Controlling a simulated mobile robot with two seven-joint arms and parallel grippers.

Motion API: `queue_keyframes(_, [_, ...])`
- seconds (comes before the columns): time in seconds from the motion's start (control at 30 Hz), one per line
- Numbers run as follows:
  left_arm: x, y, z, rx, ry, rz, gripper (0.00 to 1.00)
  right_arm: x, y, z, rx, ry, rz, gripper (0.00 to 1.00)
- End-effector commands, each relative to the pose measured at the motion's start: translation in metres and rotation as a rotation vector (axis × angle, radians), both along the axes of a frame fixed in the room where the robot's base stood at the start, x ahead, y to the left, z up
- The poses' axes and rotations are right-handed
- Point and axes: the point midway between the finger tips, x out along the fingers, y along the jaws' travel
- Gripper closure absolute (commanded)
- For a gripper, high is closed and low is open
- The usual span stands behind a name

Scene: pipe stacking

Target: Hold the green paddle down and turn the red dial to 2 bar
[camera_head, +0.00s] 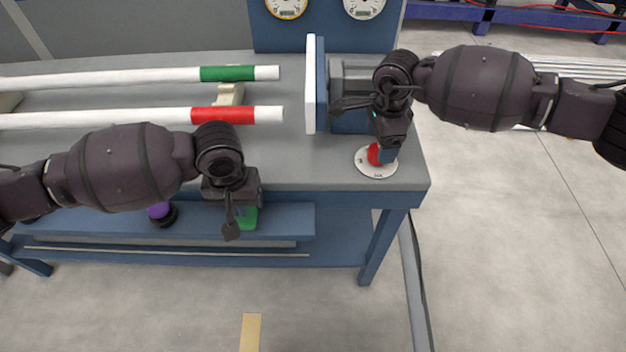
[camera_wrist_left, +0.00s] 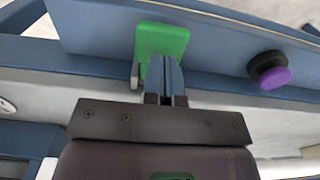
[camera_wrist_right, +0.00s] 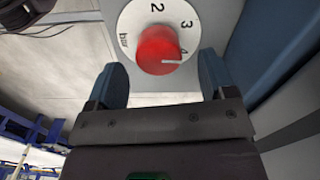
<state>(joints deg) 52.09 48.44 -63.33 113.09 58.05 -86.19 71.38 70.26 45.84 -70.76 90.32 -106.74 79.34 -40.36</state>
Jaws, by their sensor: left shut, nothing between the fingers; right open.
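The green paddle (camera_head: 247,217) is on the blue front rail below the tabletop. It also shows in the left wrist view (camera_wrist_left: 162,38). My left gripper (camera_head: 240,220) is shut and empty, its fingertips (camera_wrist_left: 167,68) over the paddle's lower part; I cannot tell whether they press it. The red dial (camera_wrist_right: 158,50) sits on a white disc (camera_wrist_right: 130,18) marked bar, 2, 3, 4. Its white line points right, close to the 4. The dial also shows in the head view (camera_head: 375,156). My right gripper (camera_wrist_right: 162,78) is open, its fingers apart on either side of the dial's near side.
A purple button (camera_wrist_left: 275,77) is on the same rail, beside the paddle. White pipes with a green band (camera_head: 228,73) and a red band (camera_head: 222,115) lie on the bench. A white plate (camera_head: 311,85) stands near my right gripper. Two gauges (camera_head: 287,6) (camera_head: 364,7) are behind.

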Motion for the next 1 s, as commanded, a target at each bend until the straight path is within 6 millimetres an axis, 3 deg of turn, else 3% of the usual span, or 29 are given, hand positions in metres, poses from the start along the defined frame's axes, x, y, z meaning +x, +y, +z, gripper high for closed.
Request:
queue_keyframes(0.23, [0.0,0.0,0.0,0.0,0.0,0.0,1.0,0.0,0.0,0.0,0.0,0.001,-0.137,0.23])
queue_keyframes(0.63, [0.0,0.0,0.0,0.0,0.0,0.0,1.0,0.0,0.0,-0.003,0.0,0.001,-0.138,0.23])
queue_keyframes(1.0, [0.0,0.0,0.0,0.0,0.0,0.0,1.0,-0.001,0.0,-0.02,-0.001,0.0,-0.137,0.23])
